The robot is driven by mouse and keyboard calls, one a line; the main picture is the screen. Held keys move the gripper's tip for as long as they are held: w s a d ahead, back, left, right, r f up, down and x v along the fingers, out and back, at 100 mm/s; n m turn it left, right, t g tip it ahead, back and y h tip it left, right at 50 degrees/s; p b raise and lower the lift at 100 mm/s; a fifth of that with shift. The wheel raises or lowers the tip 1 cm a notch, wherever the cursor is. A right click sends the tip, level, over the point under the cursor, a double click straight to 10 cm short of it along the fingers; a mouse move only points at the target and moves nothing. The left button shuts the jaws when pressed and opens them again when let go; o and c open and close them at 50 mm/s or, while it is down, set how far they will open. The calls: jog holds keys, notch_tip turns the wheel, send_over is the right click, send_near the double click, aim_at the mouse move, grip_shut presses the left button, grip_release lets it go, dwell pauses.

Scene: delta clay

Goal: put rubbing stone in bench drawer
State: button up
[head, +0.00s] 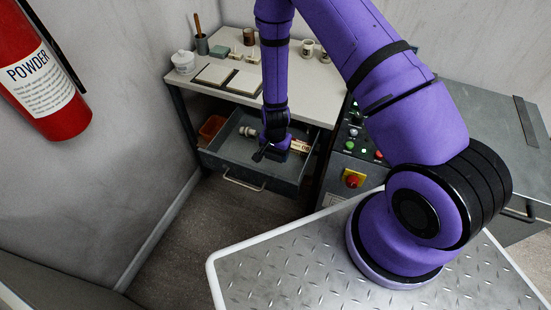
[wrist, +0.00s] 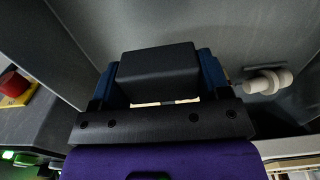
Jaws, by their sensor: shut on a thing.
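The bench drawer (head: 272,182) stands pulled open under the worktop, its inside showing in the head view. My gripper (head: 270,152) is low over the drawer, with its fingers pointing down. In the wrist view my gripper (wrist: 160,72) has its two blue fingers on either side of a dark grey block (wrist: 157,70), which looks like the rubbing stone. It is shut on this block. The grey drawer floor (wrist: 190,25) lies beyond the block. I cannot tell whether the block touches it. In the head view the block is hard to make out against the gripper.
An orange bin (head: 211,127) sits left. Tiles (head: 213,75), a jar (head: 183,61) and cups stand on the bench. A control panel (head: 352,150) stands right.

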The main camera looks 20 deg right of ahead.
aim_at(275, 165)
jog(key=shift+f, duration=2.25)
jog(key=shift+f, duration=0.1)
jog(key=o, duration=1.2)
